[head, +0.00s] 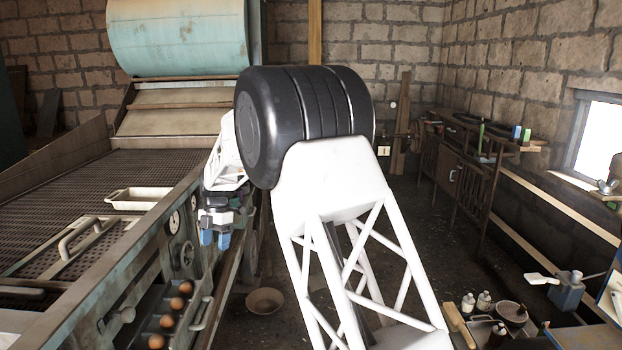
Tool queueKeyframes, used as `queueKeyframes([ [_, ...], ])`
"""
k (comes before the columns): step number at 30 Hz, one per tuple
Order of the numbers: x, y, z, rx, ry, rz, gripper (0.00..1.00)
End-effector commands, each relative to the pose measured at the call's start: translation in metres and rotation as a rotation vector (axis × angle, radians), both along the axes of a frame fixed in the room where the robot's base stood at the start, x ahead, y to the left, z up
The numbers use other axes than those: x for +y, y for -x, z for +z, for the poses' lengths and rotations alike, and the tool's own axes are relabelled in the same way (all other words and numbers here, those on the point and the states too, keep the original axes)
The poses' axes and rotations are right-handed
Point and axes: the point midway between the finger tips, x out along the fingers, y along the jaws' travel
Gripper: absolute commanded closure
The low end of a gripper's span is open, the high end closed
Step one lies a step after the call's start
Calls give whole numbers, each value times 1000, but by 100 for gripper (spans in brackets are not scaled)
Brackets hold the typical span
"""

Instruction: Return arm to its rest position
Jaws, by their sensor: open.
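My arm, white with a lattice link and a large black joint, rises through the middle of the head view and bends over to the left. My gripper (215,238) hangs from its far end with blue fingertips pointing down. The fingertips are a little apart, and I see nothing between them. The gripper appears just in front of the side panel of the machine (125,262), near its dials. I cannot tell the exact gap to the panel. Part of the forearm is hidden behind the black joint.
A cream tray (138,199) sits on the machine's dark mesh bed. Several brown eggs (168,321) lie in a side trough below. A bowl (265,301) is on the floor. Bottles (484,301) stand at lower right.

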Motion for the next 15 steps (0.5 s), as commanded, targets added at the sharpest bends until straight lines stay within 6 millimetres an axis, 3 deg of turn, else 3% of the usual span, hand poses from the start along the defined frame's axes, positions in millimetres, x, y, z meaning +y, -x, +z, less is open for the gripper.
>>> queueKeyframes([
  [3, -29, 10, 23, -15, 22, -102, 34],
  [15, -118, 50, 82, -60, 90, -457, 34],
])
